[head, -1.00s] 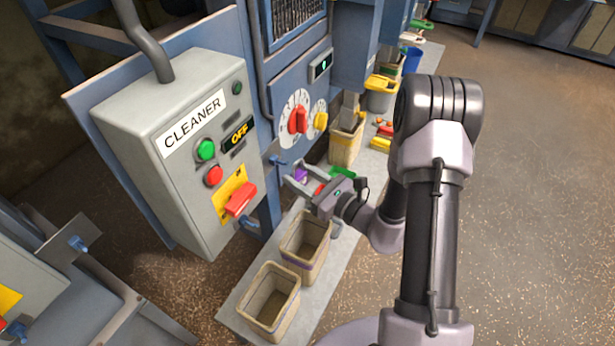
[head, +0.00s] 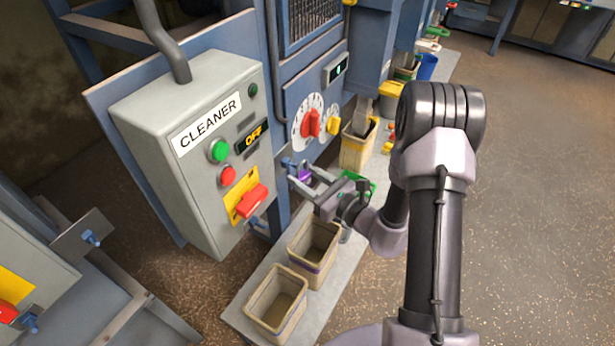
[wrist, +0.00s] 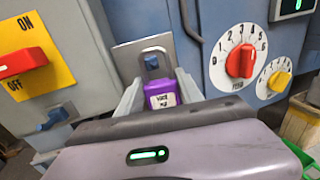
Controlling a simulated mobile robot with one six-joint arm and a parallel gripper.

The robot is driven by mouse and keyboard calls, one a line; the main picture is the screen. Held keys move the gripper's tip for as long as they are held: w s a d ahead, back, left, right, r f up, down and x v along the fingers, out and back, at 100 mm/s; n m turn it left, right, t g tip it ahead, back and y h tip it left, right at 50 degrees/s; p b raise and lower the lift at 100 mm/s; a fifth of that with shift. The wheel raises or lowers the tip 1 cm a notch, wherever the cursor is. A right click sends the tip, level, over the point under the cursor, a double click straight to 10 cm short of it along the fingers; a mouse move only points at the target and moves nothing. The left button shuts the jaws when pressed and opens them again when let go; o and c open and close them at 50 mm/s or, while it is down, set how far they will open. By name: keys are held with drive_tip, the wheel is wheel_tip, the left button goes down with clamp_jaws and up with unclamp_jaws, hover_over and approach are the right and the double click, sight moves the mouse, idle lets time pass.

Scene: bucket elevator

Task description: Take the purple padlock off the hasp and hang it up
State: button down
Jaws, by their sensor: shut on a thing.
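The purple padlock (wrist: 162,99) with a white label is between the two fingers of my gripper (wrist: 158,92), and my gripper is shut on it. It also shows in the head view (head: 304,175). Its grey shackle points up toward a blue peg (wrist: 152,59) on a grey metal plate (wrist: 127,58). In the wrist view the shackle overlaps the peg; I cannot tell whether it is around the peg or only in front of it. The padlock's lower part is hidden behind my gripper's body.
The grey CLEANER box (head: 165,135) with a red switch handle (head: 252,200) stands left of my gripper. A blue panel with a red dial (head: 311,123) and a yellow dial (head: 333,125) is beyond. Open bins (head: 316,248) stand below.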

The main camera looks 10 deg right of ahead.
drive_tip(key=x, duration=0.2)
drive_tip(key=shift+w+a, duration=0.1)
drive_tip(key=shift+a, duration=0.25)
drive_tip(key=shift+f, duration=0.1)
idle(0.3)
drive_tip(key=shift+f+b, duration=0.65)
drive_tip(key=shift+f, duration=0.05)
drive_tip(key=c, duration=0.7)
unclamp_jaws()
